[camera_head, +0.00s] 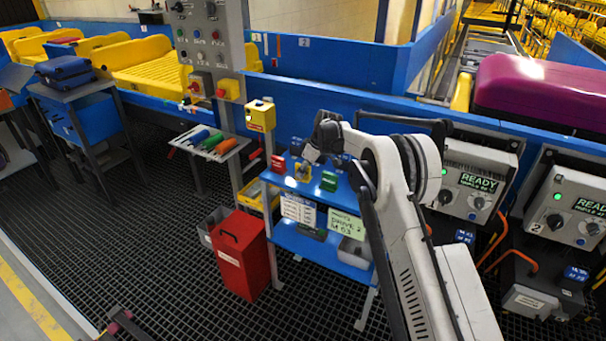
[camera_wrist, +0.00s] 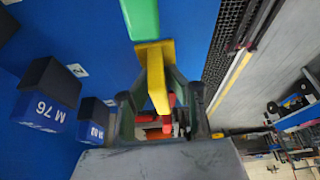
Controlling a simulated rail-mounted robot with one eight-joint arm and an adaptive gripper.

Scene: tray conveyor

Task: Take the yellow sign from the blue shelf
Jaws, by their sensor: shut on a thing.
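The yellow sign (camera_head: 302,173) is on or just above the top of the blue shelf (camera_head: 343,198), between a red sign (camera_head: 279,164) and a green sign (camera_head: 329,181). My gripper (camera_head: 308,160) reaches down to it from above. In the wrist view my gripper (camera_wrist: 160,108) has its fingers on either side of the yellow sign (camera_wrist: 156,72) and is shut on it. The green sign (camera_wrist: 140,18) is beyond it, and a red thing shows between the fingers. I cannot tell whether the yellow sign still touches the shelf.
Black blocks with blue labels, one marked M 76 (camera_wrist: 46,95), stand on the blue surface beside my gripper. A tool tray (camera_head: 210,144) and a red bin (camera_head: 241,255) are left of the shelf. Control boxes (camera_head: 470,183) stand to the right.

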